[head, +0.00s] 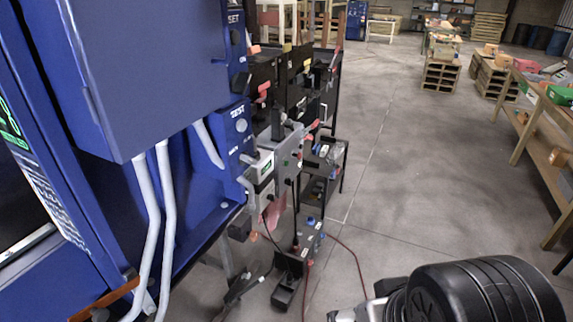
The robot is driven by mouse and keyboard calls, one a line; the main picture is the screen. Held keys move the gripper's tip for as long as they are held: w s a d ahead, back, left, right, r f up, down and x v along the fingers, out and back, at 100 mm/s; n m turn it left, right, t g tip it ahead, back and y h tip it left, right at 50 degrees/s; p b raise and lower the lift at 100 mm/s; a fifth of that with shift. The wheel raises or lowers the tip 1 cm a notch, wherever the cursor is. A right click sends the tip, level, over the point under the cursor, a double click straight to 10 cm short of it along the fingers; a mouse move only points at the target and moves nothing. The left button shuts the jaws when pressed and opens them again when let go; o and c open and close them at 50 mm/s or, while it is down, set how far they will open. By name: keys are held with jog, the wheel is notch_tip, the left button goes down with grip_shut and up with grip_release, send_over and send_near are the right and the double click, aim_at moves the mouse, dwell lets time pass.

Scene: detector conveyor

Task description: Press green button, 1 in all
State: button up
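A tall blue machine (145,70) fills the left of the head view. I cannot make out a green button clearly. The black end of my arm shows at the lower right, with grey parts of my gripper (352,313) cut by the bottom edge. Its fingers are not clear, and it is well apart from the machine.
White pipes (160,225) run down the machine's front. A rack with black and grey fittings (290,150) and a red cable (350,255) stand beside it. Concrete floor (400,170) is open in the middle. A wooden workbench (540,125) is at the right, pallets behind.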

grip_shut()
dwell(0.7)
dwell(1.2)
